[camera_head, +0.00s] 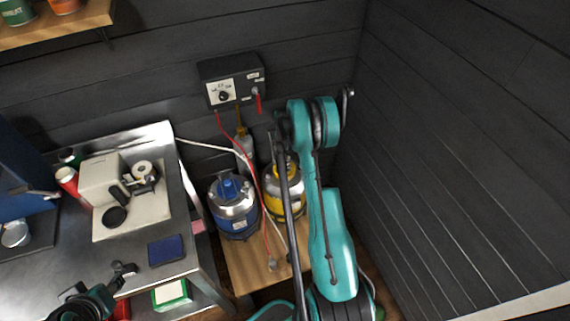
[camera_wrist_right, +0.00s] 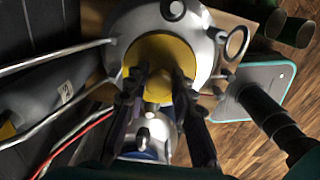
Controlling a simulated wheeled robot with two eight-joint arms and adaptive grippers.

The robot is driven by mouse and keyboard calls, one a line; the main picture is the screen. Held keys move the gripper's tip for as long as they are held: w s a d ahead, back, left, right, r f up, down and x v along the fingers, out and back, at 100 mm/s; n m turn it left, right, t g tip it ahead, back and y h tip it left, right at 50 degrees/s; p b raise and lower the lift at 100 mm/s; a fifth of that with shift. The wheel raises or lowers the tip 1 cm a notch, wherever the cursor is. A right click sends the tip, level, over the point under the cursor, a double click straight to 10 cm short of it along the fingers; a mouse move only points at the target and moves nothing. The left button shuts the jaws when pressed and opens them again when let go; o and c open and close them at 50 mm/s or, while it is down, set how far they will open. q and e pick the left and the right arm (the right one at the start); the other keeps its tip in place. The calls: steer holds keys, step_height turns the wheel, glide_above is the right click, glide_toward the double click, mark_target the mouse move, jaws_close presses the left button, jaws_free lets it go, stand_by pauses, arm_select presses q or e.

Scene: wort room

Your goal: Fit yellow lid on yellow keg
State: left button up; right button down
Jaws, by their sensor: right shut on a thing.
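The yellow keg (camera_head: 287,205) stands on a low wooden platform against the back wall, partly hidden by my right arm. In the right wrist view, the silver keg top (camera_wrist_right: 203,50) surrounds the round yellow lid (camera_wrist_right: 160,55). My right gripper (camera_wrist_right: 158,80) is shut on the lid, one dark finger on each side. The lid lies over the middle of the keg top; I cannot tell whether it is seated. In the head view the right fingers are hidden behind the arm. My left gripper (camera_head: 100,285) is at the lower left, near the bench edge; its opening is unclear.
A blue keg (camera_head: 234,208) stands close left of the yellow one. A metal bench (camera_head: 172,190) is at left; a wall is at right.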

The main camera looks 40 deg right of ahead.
steer(key=shift+f+b, duration=0.45)
steer(key=shift+b, duration=0.15)
stand_by(0.3)
steer(key=shift+b, duration=0.35)
stand_by(0.4)
steer(key=c, duration=0.6)
jaws_free()
steer(key=shift+c, duration=0.2)
steer(key=shift+r+p, duration=1.6)
steer(key=shift+r, duration=1.85)
